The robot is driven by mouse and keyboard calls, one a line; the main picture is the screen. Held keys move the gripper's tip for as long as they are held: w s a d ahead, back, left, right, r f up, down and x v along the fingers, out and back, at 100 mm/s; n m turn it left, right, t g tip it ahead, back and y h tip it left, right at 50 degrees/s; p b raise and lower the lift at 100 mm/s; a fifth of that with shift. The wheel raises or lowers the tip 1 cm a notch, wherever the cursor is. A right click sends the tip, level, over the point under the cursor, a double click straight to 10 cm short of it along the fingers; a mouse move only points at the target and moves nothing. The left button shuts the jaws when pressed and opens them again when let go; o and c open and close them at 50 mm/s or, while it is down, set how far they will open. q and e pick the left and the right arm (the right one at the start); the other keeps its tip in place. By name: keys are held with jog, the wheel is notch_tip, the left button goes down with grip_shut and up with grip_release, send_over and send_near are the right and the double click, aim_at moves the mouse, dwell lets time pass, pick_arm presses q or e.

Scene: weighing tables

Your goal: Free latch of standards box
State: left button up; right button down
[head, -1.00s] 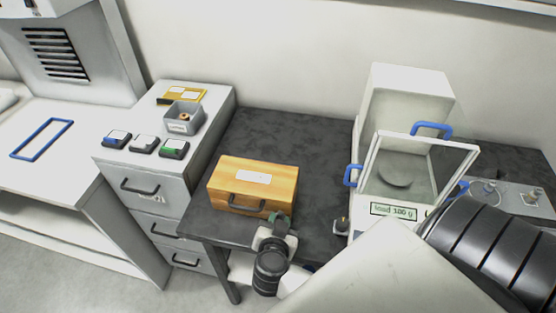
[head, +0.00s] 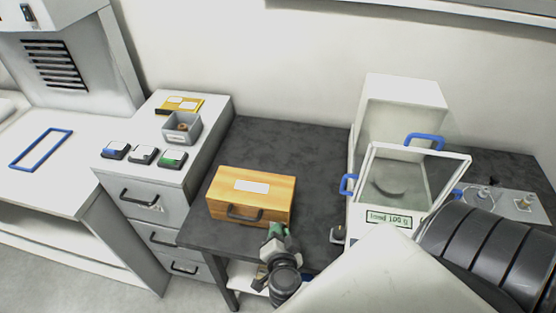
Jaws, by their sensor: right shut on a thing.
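The standards box (head: 225,205) is a wooden case with a white label on its lid and a dark handle (head: 243,216) on its front. It stands closed on the dark table. My right gripper (head: 275,233) is at the box's front right lower corner, shut, with a small green piece at its tips. The latch is not clearly visible; the gripper covers that spot, and the held part seems to be the latch. My left gripper is not in view.
A balance with a glass door (head: 415,178) stands right of the box. A grey drawer cabinet (head: 155,200) at left bears a grey bin (head: 181,128), several small dark cases and a yellow tray (head: 180,104). The dark table (head: 275,145) is clear behind the box.

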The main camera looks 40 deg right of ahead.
jog(key=c, duration=1.1)
grip_release()
jog(key=b+v, duration=0.1)
jog(key=v, duration=1)
jog(key=shift+b, duration=0.35)
jog(key=shift+c, duration=0.5)
